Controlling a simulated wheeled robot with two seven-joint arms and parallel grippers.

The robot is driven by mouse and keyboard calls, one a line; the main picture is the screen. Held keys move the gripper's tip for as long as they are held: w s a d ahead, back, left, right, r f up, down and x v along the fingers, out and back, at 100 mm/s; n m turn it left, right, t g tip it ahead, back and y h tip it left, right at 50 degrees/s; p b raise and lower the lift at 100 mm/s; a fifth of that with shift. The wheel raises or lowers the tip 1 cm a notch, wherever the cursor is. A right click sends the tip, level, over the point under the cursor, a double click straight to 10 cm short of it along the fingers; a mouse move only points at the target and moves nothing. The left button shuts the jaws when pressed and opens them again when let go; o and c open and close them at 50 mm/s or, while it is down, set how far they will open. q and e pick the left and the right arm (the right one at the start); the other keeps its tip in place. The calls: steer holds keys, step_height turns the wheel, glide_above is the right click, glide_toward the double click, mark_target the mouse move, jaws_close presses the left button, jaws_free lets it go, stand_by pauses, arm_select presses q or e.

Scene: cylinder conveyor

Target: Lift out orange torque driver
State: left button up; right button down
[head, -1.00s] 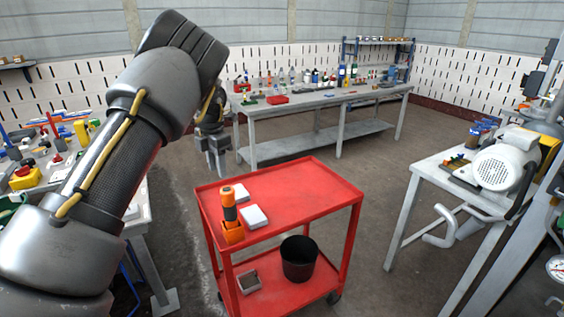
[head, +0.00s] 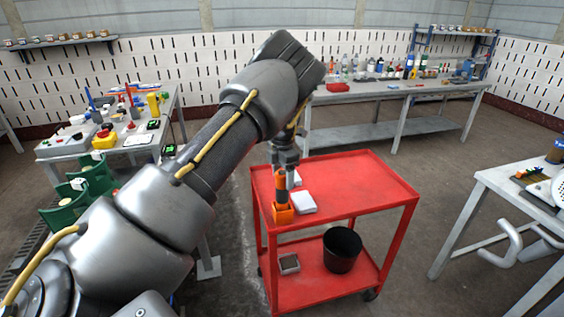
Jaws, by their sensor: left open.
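The orange torque driver (head: 281,188) stands upright in an orange holder (head: 283,214) near the left edge of the red cart's top (head: 350,190). My left gripper (head: 285,182) points down at the driver's upper part, with its fingers around or just in front of it. The fingers are open. Whether they touch the driver cannot be told from this angle. My right gripper does not show.
A white box (head: 304,202) lies right beside the holder, with another pale one behind it. A black bin (head: 342,250) and a small grey tray (head: 289,264) sit on the cart's lower shelf. The cart top's right side is clear. Cluttered benches stand around.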

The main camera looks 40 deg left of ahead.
arm_select(q)
steer(key=shift+f, duration=0.6)
steer(key=c, duration=1.3)
steer(key=o, duration=0.7)
steer(key=shift+c, duration=0.2)
steer(key=c, duration=0.5)
steer(key=shift+r+p, duration=3.05)
steer(key=shift+r, duration=0.75)
